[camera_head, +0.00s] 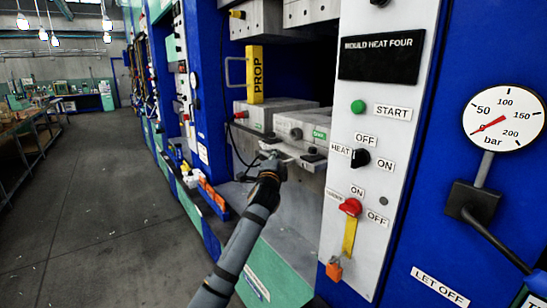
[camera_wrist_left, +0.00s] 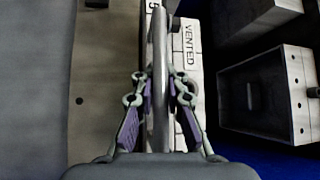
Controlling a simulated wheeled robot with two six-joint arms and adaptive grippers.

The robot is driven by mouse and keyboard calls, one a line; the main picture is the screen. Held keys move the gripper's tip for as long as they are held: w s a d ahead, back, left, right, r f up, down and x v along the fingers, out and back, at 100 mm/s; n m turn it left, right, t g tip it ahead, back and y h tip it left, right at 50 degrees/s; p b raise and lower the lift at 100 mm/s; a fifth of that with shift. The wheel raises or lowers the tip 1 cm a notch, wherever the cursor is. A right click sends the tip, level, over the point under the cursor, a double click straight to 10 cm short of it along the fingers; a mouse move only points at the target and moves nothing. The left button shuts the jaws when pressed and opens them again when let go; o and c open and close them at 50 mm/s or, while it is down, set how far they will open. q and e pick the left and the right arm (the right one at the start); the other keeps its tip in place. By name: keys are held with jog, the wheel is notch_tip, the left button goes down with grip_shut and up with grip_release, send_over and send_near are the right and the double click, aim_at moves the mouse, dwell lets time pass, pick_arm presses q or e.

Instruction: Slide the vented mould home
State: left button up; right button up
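The vented mould, a pale metal block with the label VENTED, shows in the left wrist view (camera_wrist_left: 194,72). A metal bar handle (camera_wrist_left: 160,45) runs along it. My left gripper (camera_wrist_left: 160,92) has a finger on each side of this bar, with the pads up against it. In the head view my left gripper (camera_head: 271,160) is at the front of the open press, beside the pale mould blocks (camera_head: 305,122) on the lower platen. The arm hides part of the press front. How far in the mould sits is hard to tell. My right gripper is not in view.
A yellow PROP (camera_head: 255,75) stands upright in the press under the upper platen (camera_head: 290,12). The control panel (camera_head: 375,140), with knobs and a red handle, is close on the right. A box-like metal part (camera_wrist_left: 265,95) lies right in the wrist view. The floor (camera_head: 85,200) left is clear.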

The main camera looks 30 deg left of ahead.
pick_arm(q)
jog(key=o, duration=0.4)
jog(key=shift+s+d+f, duration=0.1)
jog(key=shift+d+f, duration=0.05)
jog(key=shift+d, duration=0.05)
jog(key=shift+o, duration=0.3)
jog(key=v, duration=1.2)
